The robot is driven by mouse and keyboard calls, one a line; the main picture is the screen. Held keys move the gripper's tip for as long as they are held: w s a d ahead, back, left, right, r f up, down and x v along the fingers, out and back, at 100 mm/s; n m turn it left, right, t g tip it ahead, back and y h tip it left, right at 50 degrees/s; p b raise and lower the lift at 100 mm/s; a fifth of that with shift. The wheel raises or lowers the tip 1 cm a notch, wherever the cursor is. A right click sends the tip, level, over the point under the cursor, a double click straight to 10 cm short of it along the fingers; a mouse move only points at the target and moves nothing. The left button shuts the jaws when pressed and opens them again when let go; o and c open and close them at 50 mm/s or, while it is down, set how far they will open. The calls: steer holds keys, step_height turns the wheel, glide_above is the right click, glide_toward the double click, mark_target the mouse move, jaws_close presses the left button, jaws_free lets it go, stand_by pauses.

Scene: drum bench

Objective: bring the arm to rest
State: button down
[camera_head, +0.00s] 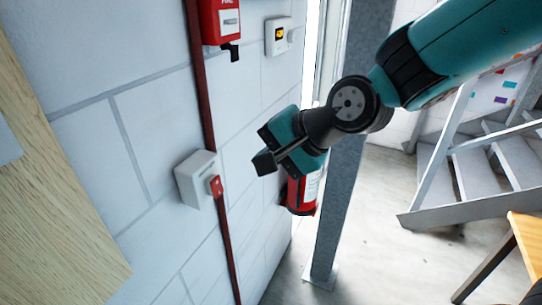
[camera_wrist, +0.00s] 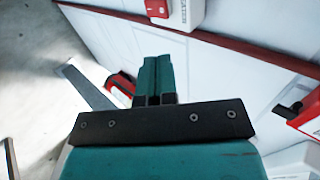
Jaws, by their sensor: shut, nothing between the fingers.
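My gripper (camera_head: 266,162) is teal and black and hangs in the middle of the head view, in front of the white block wall. In the wrist view my gripper (camera_wrist: 154,80) shows its two fingers side by side and closed, with nothing between them. The arm reaches in from the upper right of the head view. The fingertips point left toward the wall and look apart from it.
A white box (camera_head: 194,180) with a red part is on the wall, on a dark red conduit (camera_head: 226,240). A red fire box (camera_head: 220,20) is above. A red extinguisher (camera_head: 302,192) is behind the gripper, near a grey post (camera_head: 335,215). Stairs (camera_head: 470,170) stand right.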

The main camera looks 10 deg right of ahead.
steer(key=shift+v, duration=0.85)
steer(key=shift+w+a+r, duration=0.1)
steer(key=s+d+f+n+g+h+b, duration=0.1)
steer(key=s+d+n+g, duration=0.2)
steer(key=s+n, duration=0.4)
steer(key=s+d+f+n+g+h+b, duration=0.1)
steer(key=s+d+n+g+h, duration=0.1)
steer(key=s+n, duration=0.5)
steer(key=s+d, duration=0.1)
steer(key=s, duration=0.1)
steer(key=shift+s+d+f+g+b, duration=0.15)
steer(key=shift+s+d+g+b, duration=0.15)
steer(key=shift+d+g, duration=0.1)
